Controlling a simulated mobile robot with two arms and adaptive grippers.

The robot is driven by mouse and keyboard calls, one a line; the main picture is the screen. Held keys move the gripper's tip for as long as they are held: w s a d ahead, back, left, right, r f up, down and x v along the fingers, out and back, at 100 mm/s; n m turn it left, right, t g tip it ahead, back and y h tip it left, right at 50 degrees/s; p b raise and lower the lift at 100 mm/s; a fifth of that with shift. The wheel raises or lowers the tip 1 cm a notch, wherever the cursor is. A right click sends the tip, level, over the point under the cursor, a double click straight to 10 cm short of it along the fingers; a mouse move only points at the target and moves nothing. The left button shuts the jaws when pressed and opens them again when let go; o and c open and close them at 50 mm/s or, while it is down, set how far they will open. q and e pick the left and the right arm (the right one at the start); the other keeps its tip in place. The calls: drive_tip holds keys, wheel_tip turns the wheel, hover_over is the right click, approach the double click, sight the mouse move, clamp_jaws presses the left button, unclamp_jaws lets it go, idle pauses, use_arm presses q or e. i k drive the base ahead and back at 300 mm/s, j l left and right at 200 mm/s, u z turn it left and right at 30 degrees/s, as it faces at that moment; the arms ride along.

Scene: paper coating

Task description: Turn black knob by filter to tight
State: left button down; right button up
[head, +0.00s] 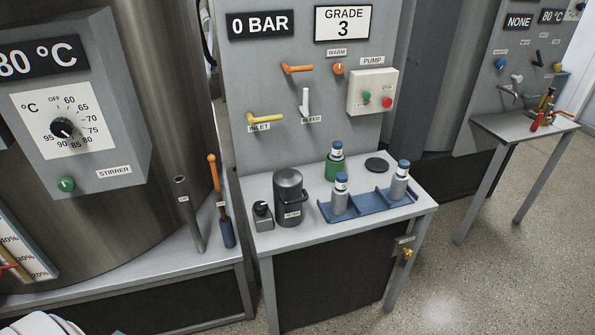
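A small grey box with a black knob (261,208) on top stands at the left front corner of the grey bench. Right beside it, on its right, is a dark grey canister (289,192) with a side handle and a small label too small to read surely; it looks like the filter. The marks around the black knob are too small to read, so its setting cannot be told.
A blue tray (370,205) with two grey bottles, a green bottle (335,165) and a black disc (377,164) share the bench. Behind stands a panel (270,155) with coloured handles, reading 0 BAR and GRADE 3. A grey tube (188,215) and orange-handled tool (216,187) stand left.

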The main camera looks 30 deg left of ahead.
sight(259, 207)
drive_tip(key=k+u, duration=0.15)
drive_tip(key=u, duration=0.2)
drive_tip(key=k+l+u, duration=0.1)
drive_tip(key=u, duration=0.2)
drive_tip(key=k+u, duration=0.35)
drive_tip(key=i+l, duration=0.1)
drive_tip(key=i, duration=0.45)
